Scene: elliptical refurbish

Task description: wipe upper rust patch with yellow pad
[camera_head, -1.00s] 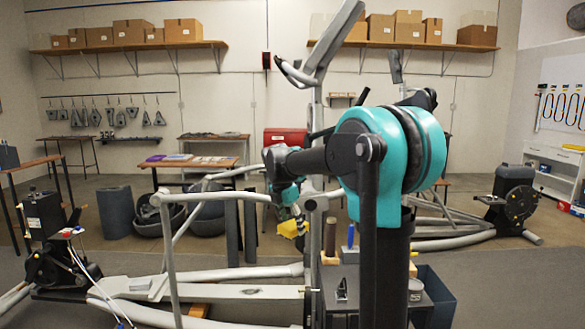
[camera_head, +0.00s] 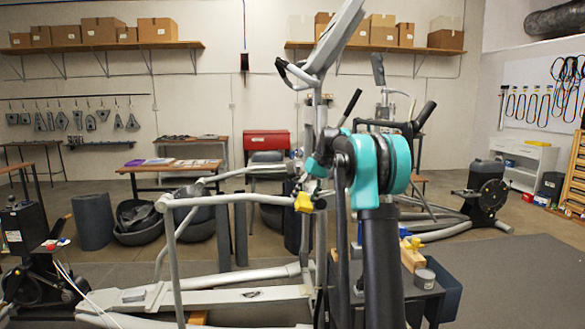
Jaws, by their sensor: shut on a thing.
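The yellow pad (camera_head: 303,202) is held up beside the grey upright post of the elliptical machine (camera_head: 319,225). My gripper (camera_head: 304,192) is small in view, with its fingers around the top of the pad. The pad appears close to the post and the machine's left arm bar; whether it touches either cannot be told. My dark and teal arm hides part of the machine behind it. I cannot make out an upper rust patch on the post. A dark mark (camera_head: 252,293) shows on the low grey rail.
A dark workbench (camera_head: 421,290) stands right of my arm, with a small can (camera_head: 425,278) and a wooden block (camera_head: 411,256). A blue bin (camera_head: 447,297) stands beside it. Bent machine bars (camera_head: 170,250) stand at the left. Open floor lies at the right.

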